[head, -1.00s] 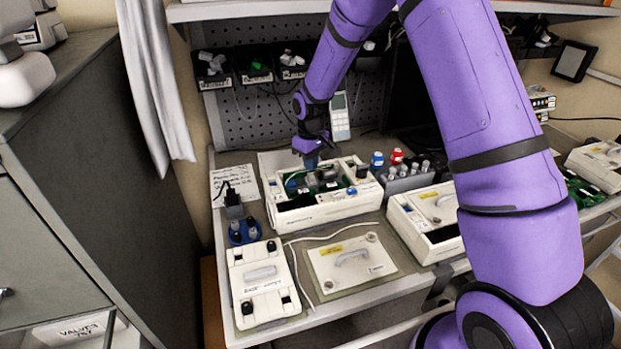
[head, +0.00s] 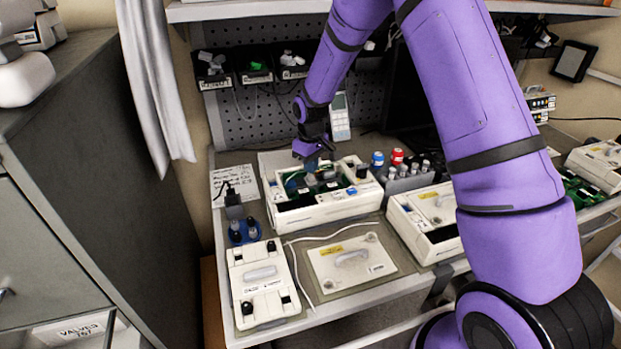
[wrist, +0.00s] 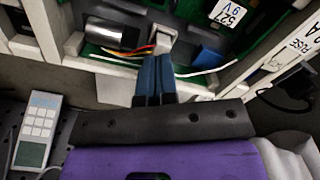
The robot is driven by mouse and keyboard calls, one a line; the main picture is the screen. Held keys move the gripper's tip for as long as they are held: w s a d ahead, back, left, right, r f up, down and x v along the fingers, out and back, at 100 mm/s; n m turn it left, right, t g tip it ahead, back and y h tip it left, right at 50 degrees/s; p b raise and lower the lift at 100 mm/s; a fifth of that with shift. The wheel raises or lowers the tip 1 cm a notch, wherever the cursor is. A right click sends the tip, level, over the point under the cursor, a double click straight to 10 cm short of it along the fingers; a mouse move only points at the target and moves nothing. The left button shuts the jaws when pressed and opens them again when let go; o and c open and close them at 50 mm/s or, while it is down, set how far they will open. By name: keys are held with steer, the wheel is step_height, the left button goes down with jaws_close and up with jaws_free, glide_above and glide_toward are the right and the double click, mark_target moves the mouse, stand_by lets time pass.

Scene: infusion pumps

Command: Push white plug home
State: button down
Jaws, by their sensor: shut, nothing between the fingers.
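The white plug (wrist: 157,41) shows in the wrist view at the end of several coloured wires, on the green board (wrist: 100,12) inside the open pump case (head: 322,211). My gripper (wrist: 157,62) is shut and empty, its blue fingertips together right at the plug's near end. I cannot tell whether the tips touch it or how deep the plug sits. In the head view my gripper (head: 311,163) reaches down into the back left of the open case, and the plug is too small to make out there.
A silver cylinder (wrist: 108,32) lies beside the wires. A second pump case (head: 426,222) stands to the right, and a rack of bottles (head: 405,181) behind. A removed cover (head: 352,262) and a white panel (head: 263,283) lie in front. A handheld meter (head: 340,119) hangs behind.

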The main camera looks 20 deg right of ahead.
steer(key=shift+f, duration=0.7)
stand_by(0.6)
steer(key=shift+r, duration=3.55)
